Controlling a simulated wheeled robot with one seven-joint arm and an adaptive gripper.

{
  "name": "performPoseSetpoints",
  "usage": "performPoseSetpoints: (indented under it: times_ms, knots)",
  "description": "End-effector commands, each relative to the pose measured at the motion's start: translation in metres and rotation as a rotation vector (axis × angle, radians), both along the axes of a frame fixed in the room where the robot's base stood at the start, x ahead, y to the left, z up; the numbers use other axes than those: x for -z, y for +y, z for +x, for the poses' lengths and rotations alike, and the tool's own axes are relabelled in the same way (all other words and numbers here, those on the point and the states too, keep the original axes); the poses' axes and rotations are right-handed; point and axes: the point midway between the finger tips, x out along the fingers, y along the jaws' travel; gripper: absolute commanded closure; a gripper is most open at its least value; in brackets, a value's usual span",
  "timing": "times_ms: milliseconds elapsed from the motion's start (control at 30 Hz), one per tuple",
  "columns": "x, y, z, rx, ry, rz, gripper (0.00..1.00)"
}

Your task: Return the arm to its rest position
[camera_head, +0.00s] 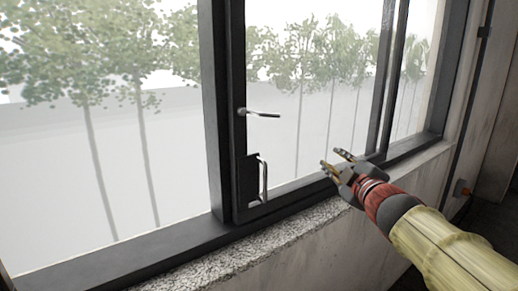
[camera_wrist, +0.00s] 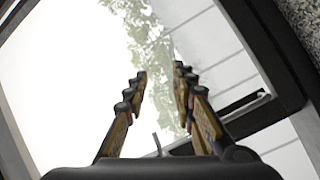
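My gripper (camera_head: 335,163) is in front of the window, to the right of the window handle in the head view. Its fingers are spread apart with nothing between them. In the wrist view my gripper (camera_wrist: 158,82) also shows open and empty, with the window pane and trees beyond. My arm reaches in from the lower right of the head view. The silver window handle (camera_head: 260,113) sticks out to the right from the dark frame. A dark latch plate with an upright pull bar (camera_head: 263,179) sits below it. My gripper appears apart from both.
The dark window frame (camera_head: 222,120) stands upright at the middle. A speckled stone sill (camera_head: 245,246) runs along its bottom, above a pale wall (camera_head: 350,245). Trees show outside.

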Motion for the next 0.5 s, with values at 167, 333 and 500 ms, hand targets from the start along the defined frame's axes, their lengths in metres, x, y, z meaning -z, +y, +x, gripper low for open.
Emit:
performPoseSetpoints:
  times_ms: [167,333,500]
  knots:
    - [0.088,-0.059,-0.048,0.301,0.259,0.249,0.74]
    - [0.176,-0.073,-0.126,0.524,0.509,0.472,0.74]
    - [0.252,-0.053,-0.215,0.676,0.749,0.659,0.74]
